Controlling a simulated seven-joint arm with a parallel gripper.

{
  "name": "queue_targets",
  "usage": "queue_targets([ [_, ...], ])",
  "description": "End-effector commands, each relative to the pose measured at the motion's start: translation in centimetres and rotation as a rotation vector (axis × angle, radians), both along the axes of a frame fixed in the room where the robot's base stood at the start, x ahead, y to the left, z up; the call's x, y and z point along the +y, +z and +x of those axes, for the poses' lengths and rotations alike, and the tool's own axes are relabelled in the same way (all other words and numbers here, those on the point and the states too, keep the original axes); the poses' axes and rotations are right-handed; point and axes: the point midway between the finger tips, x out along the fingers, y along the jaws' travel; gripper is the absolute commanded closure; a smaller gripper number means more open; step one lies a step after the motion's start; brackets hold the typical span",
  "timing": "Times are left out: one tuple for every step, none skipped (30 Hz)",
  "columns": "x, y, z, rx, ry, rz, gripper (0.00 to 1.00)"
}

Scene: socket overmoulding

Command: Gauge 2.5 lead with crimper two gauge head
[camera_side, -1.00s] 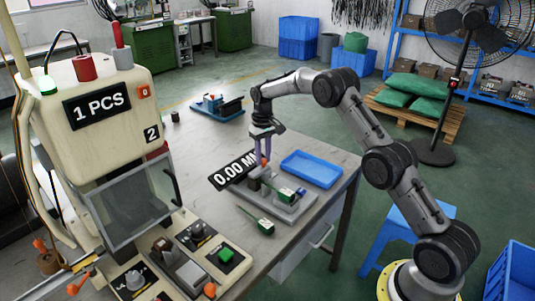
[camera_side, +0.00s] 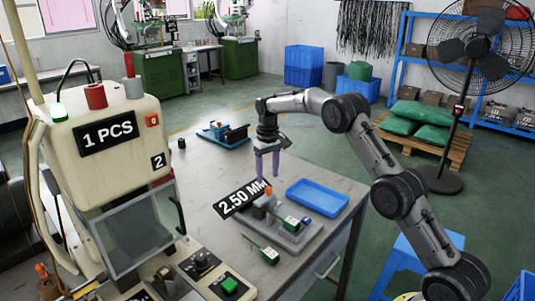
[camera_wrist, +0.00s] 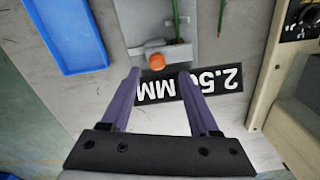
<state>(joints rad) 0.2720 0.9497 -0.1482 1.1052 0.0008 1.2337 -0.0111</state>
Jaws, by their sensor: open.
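The grey gauge fixture (camera_side: 296,241) stands on the bench, and its black readout (camera_side: 231,205) shows 2.50 MM. The fixture's orange knob (camera_wrist: 155,62) appears between my fingertips in the wrist view. My gripper (camera_side: 267,178) is open, purple fingers pointing down above the knob, with nothing held. A second green lead (camera_side: 269,255) lies on the bench beside the fixture. The cream machine (camera_side: 105,150) at left bears a 2 and a 1 PCS display.
A blue tray (camera_side: 318,197) sits behind the fixture at right. A blue tool (camera_side: 222,135) stands at the bench's far end with a small dark cylinder (camera_side: 182,143) near it. The machine's control panel (camera_side: 212,262) borders the bench at front left.

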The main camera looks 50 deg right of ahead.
Motion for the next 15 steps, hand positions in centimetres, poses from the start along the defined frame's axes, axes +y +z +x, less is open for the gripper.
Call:
queue_targets([
  [0.0,1.3,0.1,-0.005,0.0,-0.001,0.39],
  [0.0,1.9,0.1,-0.004,0.0,-0.001,0.39],
  [0.0,2.8,0.1,-0.004,0.0,-0.001,0.39],
  [0.0,3.5,0.1,-0.005,0.0,-0.001,0.39],
  [0.0,4.1,0.1,-0.004,0.0,-0.001,0.39],
  [0.0,4.9,0.1,-0.004,0.0,0.0,0.39],
  [0.0,5.4,0.1,-0.004,0.0,0.0,0.39],
  [0.1,5.9,0.1,-0.003,0.0,0.0,0.39],
  [0.1,6.5,0.0,-0.003,0.0,0.0,0.39],
  [0.1,6.9,0.1,-0.001,0.001,0.001,0.39],
  [0.1,7.3,0.1,-0.002,0.001,0.0,0.39],
  [0.1,7.7,0.0,0.0,0.001,0.001,0.39],
  [0.1,8.0,0.1,-0.001,0.001,0.001,0.39],
  [0.1,8.2,0.1,-0.001,0.001,0.001,0.39],
  [0.1,8.5,0.0,0.001,0.001,0.001,0.39],
])
